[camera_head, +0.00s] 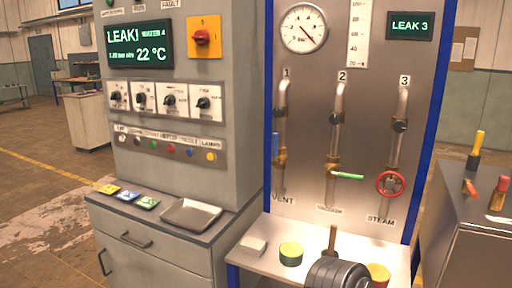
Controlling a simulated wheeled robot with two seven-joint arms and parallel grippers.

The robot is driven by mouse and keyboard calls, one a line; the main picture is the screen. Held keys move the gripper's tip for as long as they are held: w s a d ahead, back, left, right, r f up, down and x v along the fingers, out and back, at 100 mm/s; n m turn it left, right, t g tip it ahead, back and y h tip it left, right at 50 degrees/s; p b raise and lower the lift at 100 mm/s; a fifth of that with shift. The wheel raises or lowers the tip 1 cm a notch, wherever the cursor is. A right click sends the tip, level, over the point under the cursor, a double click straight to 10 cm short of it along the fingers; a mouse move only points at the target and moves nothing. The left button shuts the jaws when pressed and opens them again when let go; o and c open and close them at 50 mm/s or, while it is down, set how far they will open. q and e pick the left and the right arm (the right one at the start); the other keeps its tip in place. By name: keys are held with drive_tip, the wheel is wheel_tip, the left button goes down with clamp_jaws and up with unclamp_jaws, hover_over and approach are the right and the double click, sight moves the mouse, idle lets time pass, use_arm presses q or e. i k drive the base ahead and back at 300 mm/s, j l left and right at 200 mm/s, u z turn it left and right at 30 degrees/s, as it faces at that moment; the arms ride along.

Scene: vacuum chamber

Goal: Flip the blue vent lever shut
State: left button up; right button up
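The blue vent lever (275,146) is on pipe 1 (283,105), the leftmost of the pipes on the grey panel, above the VENT label (283,199). It is seen nearly edge-on as a narrow upright blue strip at the left of the pipe, just above a brass valve body (280,163). Its far end and pivot are hard to make out.
Pipe 2 has a green lever (347,176) lying level to the right; pipe 3 has a red handwheel (390,183). A grey cabinet (160,262) stands left.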

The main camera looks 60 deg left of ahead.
sight(275, 144)
drive_tip(key=u, duration=1.55)
drive_tip(key=i+j, duration=0.65)
